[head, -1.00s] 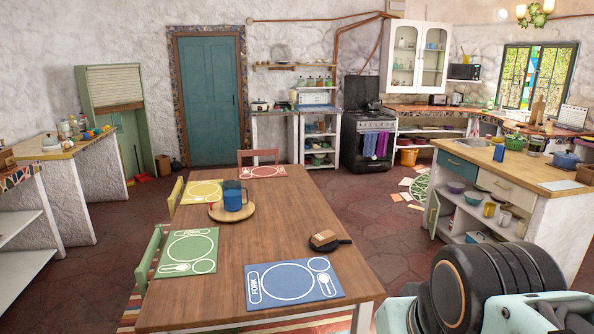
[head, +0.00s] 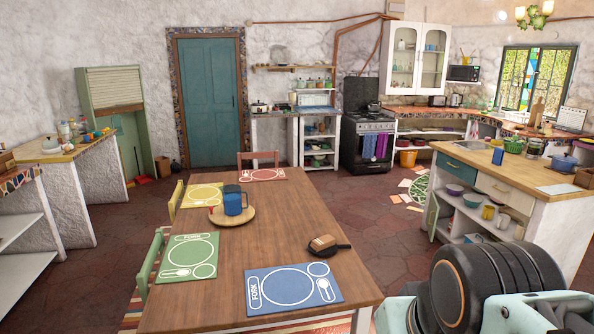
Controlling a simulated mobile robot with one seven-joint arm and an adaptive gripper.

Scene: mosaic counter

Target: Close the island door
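The kitchen island stands at the right in the head view, with a wooden top (head: 520,170) and white sides. Its door (head: 433,214) is a narrow pale green panel at the left end of the lower cabinet. The door stands open, swung outward, and the shelves behind it show bowls and cups. Part of my arm, a black ribbed joint with pale casing, fills the lower right corner in front of the island's lower part. My gripper is not in view.
A wooden dining table (head: 215,285) with placemats, a blue mug (head: 235,203) and a small pan (head: 325,245) stands at the left and centre. Red tiled floor (head: 390,245) is clear between table and island.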

